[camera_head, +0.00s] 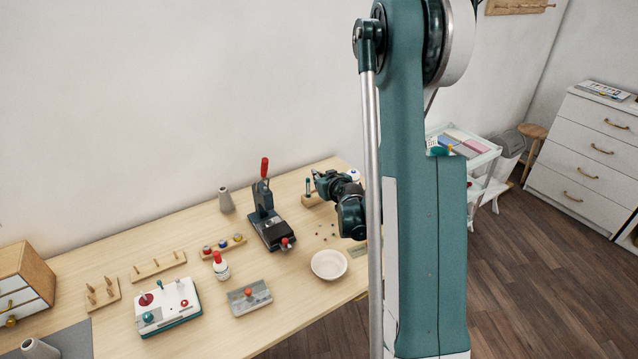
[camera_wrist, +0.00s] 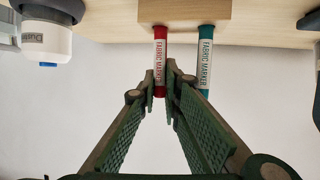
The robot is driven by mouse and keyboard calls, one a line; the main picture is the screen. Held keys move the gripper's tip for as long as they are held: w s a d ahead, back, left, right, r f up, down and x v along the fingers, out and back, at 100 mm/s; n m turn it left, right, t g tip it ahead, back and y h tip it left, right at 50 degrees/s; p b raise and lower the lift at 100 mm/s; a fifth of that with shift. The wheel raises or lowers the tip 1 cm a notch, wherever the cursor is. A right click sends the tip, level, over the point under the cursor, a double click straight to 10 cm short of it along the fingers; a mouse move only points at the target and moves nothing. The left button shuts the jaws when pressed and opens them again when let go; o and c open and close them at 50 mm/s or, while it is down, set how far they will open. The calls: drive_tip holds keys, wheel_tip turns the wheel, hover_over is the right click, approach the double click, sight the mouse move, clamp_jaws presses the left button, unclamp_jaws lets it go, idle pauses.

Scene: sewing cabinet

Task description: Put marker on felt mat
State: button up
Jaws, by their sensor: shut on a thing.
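My gripper (camera_wrist: 160,84) is shut on the red fabric marker (camera_wrist: 160,52) in the wrist view, with one fingertip on each side of its lower pictured end. The marker's other end meets a wooden block (camera_wrist: 184,11); I cannot tell whether it sits in it. A teal fabric marker (camera_wrist: 205,58) stands at the same block, just right of the gripper. In the head view my gripper (camera_head: 322,182) is at the table's far right, by the block (camera_head: 311,201); the red marker is hidden there. A grey mat, likely the felt mat (camera_head: 74,341), lies at the near left.
A red-handled press (camera_head: 267,222), a white bowl (camera_head: 329,264), a red-capped bottle (camera_head: 220,267), a grey tray (camera_head: 250,297) and a white button device (camera_head: 166,307) stand between gripper and mat. A grey cone (camera_head: 39,348) stands at the mat. A white bottle (camera_wrist: 46,40) is near the gripper.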

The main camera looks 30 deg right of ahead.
drive_tip(key=shift+r, duration=0.2)
drive_tip(key=shift+r+p, duration=1.25)
drive_tip(key=shift+r, duration=3.55)
drive_tip(key=shift+r, duration=0.1)
